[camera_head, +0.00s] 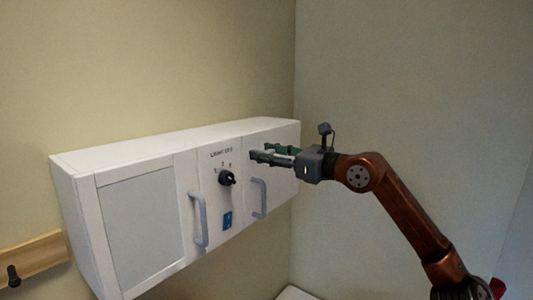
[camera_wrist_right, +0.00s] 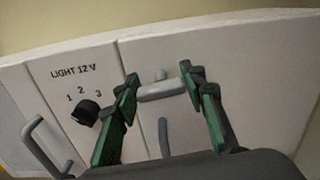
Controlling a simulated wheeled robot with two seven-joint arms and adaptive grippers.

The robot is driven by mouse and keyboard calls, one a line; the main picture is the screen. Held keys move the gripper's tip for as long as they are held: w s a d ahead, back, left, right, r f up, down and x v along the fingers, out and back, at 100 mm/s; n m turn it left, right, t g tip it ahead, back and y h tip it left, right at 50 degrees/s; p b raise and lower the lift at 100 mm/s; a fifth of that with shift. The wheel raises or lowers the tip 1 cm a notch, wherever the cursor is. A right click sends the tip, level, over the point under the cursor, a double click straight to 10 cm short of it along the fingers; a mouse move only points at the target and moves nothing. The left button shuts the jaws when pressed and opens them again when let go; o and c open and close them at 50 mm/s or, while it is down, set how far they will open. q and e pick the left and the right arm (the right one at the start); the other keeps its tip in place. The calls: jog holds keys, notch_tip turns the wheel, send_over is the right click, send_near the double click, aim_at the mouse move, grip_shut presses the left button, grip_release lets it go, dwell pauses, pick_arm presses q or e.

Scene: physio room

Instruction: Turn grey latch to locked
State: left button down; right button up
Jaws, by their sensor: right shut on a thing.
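The grey latch (camera_wrist_right: 162,91) is a small bar on the white cabinet front in the right wrist view. It lies roughly level in that picture, with a short grey stub just above it. My right gripper (camera_wrist_right: 160,82) has its green fingers at the two ends of the bar and is shut on it. In the head view my right gripper (camera_head: 262,153) reaches in from the right to the upper right cabinet door, and its fingers hide most or all of the latch. No locked or unlocked mark can be read. My left gripper is not in view.
The white wall cabinet (camera_head: 135,142) has a black knob (camera_head: 227,178) marked 1, 2, 3 under a "LIGHT 12 V" label. Two grey handles, left (camera_head: 199,220) and right (camera_head: 260,198), stick out below. A blue switch (camera_head: 227,221) sits between them. A wooden peg rail (camera_head: 30,256) is at lower left.

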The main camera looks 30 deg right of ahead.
jog(key=c, duration=0.5)
jog(key=shift+m, duration=0.3)
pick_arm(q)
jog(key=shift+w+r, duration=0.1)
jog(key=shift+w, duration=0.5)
pick_arm(e)
jog(key=shift+m, duration=0.5)
jog(key=o, duration=1.1)
jog(key=shift+d, duration=0.1)
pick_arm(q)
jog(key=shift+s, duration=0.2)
pick_arm(e)
jog(key=shift+o, duration=0.5)
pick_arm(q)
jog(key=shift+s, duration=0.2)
